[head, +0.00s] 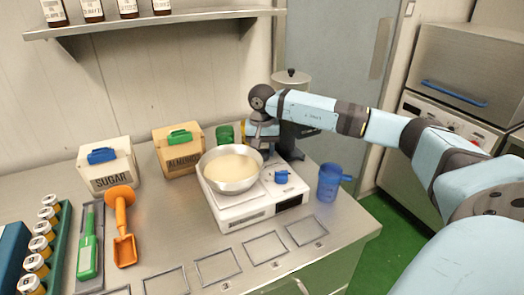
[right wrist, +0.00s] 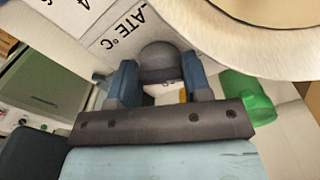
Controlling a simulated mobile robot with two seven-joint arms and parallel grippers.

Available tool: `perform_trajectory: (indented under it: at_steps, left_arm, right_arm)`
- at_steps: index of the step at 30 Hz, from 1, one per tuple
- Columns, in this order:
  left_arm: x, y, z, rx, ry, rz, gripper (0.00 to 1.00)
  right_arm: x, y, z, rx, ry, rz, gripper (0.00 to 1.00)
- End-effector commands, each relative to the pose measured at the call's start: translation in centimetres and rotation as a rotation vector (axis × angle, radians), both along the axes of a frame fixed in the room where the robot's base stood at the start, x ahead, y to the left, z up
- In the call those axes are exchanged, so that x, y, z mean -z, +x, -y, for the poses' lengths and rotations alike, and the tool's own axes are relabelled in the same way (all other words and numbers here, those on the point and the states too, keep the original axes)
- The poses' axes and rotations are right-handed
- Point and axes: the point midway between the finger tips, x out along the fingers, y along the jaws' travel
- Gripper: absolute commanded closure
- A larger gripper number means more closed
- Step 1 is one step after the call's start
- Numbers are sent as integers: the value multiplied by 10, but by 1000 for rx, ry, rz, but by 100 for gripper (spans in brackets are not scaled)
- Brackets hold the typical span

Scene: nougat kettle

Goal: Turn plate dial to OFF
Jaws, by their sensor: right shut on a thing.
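A white hot plate (head: 262,208) stands on the steel counter with a metal bowl (head: 230,184) of pale cream mix on it. My right gripper (head: 263,140) reaches down behind the hot plate's far side; its fingertips are hard to make out there. In the right wrist view my right gripper (right wrist: 159,76) has its two blue fingers on either side of a dark grey round dial (right wrist: 158,58), shut on it. Lettering ending in "LATE °C" lies beside this dial. The dial's pointer setting cannot be read. My left gripper is out of view.
A blue knob (head: 281,176) is on the hot plate's right part. A blue cup (head: 329,182) stands at its right. A green cup (head: 225,134) is close to my right gripper. Sugar (head: 108,174) and almond (head: 178,156) bins stand left. An orange scoop (head: 122,225) lies in front.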

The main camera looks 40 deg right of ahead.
Motion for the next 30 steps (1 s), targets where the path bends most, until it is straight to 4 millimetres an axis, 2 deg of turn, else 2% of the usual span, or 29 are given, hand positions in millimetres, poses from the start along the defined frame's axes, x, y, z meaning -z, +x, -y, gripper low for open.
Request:
perform_trajectory:
  at_steps: [20,21,23,24,30]
  left_arm:
    - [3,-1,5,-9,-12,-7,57]
    - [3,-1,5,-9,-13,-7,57]
    - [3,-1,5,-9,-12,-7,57]
    - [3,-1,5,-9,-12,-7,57]
    - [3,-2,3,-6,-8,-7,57]
  right_arm:
    - [0,0,0,-61,0,0,79]
    - [0,0,0,-60,0,0,48]
    - [0,0,0,-60,0,0,34]
    - [0,0,0,-60,0,0,30]
    - [0,0,0,-59,0,0,30]
